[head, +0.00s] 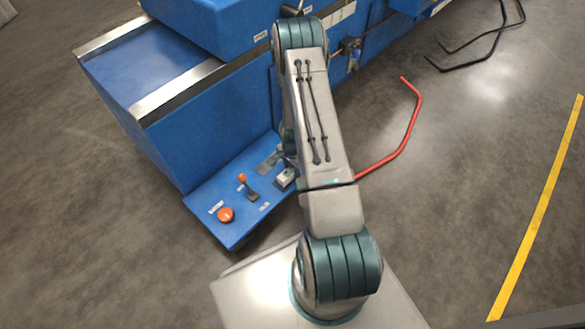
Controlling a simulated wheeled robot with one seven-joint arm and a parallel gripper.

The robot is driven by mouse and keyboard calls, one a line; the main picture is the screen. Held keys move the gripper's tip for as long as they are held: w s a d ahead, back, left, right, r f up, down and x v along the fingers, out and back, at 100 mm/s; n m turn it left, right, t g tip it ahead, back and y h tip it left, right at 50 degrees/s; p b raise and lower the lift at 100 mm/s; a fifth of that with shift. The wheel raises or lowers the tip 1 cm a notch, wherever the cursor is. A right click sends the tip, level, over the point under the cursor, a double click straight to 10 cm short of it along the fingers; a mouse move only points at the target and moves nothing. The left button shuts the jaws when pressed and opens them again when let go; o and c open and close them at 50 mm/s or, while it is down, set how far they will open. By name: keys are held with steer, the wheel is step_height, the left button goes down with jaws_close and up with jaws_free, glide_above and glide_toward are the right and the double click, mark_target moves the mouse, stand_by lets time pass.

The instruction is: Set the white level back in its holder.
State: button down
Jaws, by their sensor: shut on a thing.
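My arm reaches up and folds back down behind its own upper link, so most of its far end is hidden. My gripper (289,161) shows only in part, low over the right side of the blue control panel (222,196). It is shut on a small pale block, which looks like the white level (286,178). The level is at or just above the panel; I cannot tell whether it touches. A grey plate-like fitting (269,160) lies on the panel just left of the gripper. I cannot make out which part is the holder.
An orange-knobbed lever (243,179) and an orange round button (225,214) are on the panel, left of the gripper. The large blue machine (200,130) rises behind. A red hose (408,134) lies on the floor at right. Open floor extends right to a yellow line (540,210).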

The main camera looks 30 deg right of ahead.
steer(key=shift+f+b, duration=0.35)
steer(key=shift+f, duration=0.05)
stand_by(0.4)
steer(key=c, duration=1)
jaws_free()
steer(key=shift+o, duration=0.2)
step_height(320, 180, up, 13)
steer(key=p, duration=0.8)
steer(key=shift+p, duration=0.35)
